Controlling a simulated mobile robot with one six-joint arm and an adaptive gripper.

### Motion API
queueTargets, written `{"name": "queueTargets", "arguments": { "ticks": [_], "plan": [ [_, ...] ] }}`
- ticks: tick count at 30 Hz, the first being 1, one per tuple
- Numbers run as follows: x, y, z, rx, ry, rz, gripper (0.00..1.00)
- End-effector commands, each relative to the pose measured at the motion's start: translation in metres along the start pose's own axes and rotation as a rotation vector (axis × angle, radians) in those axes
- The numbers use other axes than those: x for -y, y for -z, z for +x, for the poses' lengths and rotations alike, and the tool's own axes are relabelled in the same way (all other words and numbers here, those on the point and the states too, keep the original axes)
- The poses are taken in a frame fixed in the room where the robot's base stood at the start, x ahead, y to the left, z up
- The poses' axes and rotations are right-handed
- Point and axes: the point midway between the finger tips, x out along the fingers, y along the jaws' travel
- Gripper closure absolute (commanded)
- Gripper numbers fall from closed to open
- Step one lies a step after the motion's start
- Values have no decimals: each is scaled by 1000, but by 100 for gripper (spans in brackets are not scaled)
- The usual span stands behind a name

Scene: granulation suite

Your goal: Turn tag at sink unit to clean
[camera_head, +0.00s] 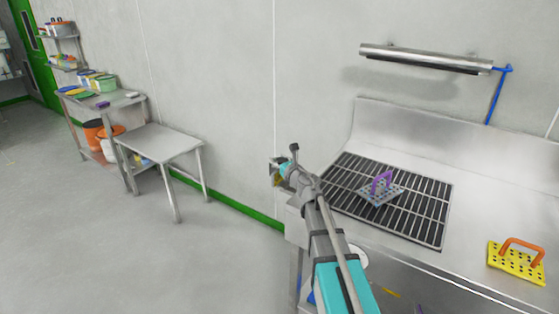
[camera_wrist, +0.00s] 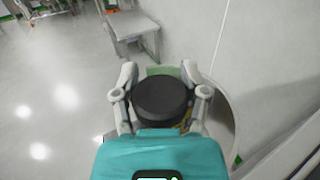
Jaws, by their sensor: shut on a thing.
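My gripper (camera_head: 277,172) is just off the left end of the steel sink unit (camera_head: 375,122), near the wall. In the wrist view my gripper (camera_wrist: 160,78) is shut, with its grey fingers either side of a black round part. A small green flat piece (camera_wrist: 158,71), which looks like the tag, shows between the fingertips, partly hidden by that black part. A yellowish patch shows beside the right finger. I cannot read any marking, nor tell how far the tag is turned.
A grey perforated plate with a purple handle (camera_head: 379,188) lies on the sink's black grate (camera_head: 425,213). A yellow one with an orange handle (camera_head: 516,261) is at right. A steel table (camera_head: 160,139) and a loaded bench (camera_head: 107,98) stand left. The floor (camera_head: 80,225) there is clear.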

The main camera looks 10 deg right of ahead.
Motion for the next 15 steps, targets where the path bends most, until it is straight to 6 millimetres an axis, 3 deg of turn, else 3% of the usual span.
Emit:
{"name": "queueTargets", "arguments": {
  "ticks": [15],
  "plan": [
    [-4, 0, -1, -1, -198, -3, 92]
  ]
}}
